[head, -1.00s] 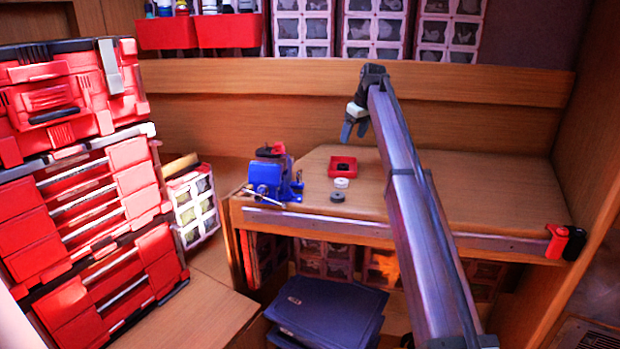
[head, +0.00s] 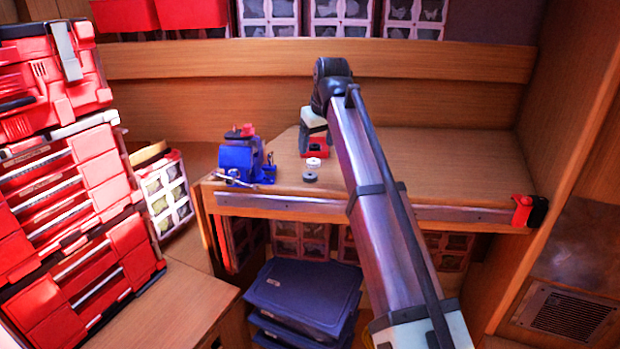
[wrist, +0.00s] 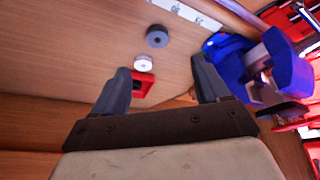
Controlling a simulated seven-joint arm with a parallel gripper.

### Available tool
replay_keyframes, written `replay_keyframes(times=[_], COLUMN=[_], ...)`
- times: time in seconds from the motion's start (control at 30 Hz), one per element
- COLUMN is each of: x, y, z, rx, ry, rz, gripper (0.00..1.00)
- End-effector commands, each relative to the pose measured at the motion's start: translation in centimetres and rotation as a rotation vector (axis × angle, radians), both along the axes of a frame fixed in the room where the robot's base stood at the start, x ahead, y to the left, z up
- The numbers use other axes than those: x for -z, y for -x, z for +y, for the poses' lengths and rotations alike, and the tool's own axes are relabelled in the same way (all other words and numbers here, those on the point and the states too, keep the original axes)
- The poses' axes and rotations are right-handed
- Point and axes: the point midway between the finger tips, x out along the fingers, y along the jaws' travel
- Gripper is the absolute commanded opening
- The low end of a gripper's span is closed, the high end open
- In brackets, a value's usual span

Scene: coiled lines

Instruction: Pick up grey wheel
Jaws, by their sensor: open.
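The grey wheel (head: 310,177) lies flat on the wooden workbench, near its front edge; it also shows in the wrist view (wrist: 157,37). A white wheel (head: 313,163) lies just behind it, and it shows in the wrist view (wrist: 143,63) too. A red square tray (head: 316,152) with a dark centre sits behind the white wheel, partly hidden by my gripper. My gripper (wrist: 165,85) is open and empty, above the bench near the red tray. In the wrist view the grey wheel is beyond the fingertips.
A blue vise (head: 238,160) stands on the bench left of the wheels. A metal rail (head: 290,206) runs along the front edge, with a red and black clamp (head: 528,211) at its right end. A red toolbox stack (head: 70,190) stands left. The bench's right side is clear.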

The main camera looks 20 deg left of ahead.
Motion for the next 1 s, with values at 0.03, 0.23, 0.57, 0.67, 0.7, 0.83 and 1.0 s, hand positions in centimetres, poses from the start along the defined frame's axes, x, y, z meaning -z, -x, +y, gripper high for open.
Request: replay_keyframes(times=[0.03,0.23,0.57,0.67,0.7,0.83,1.0], x=[-0.1,0.0,3.9,5.5,6.0,7.3,7.8], y=[-0.2,-0.4,-1.5,-2.0,-2.2,-2.5,-2.8], z=[0.0,0.1,1.3,1.7,1.9,2.2,2.4], rx=[0.036,0.137,0.152,0.152,0.151,0.151,0.150], ry=[-0.009,-0.039,-0.043,-0.042,-0.044,-0.043,-0.044], rz=[0.006,0.029,0.035,0.035,0.034,0.034,0.033], gripper=[0.75,0.75,0.75,0.75,0.75,0.75,0.75])
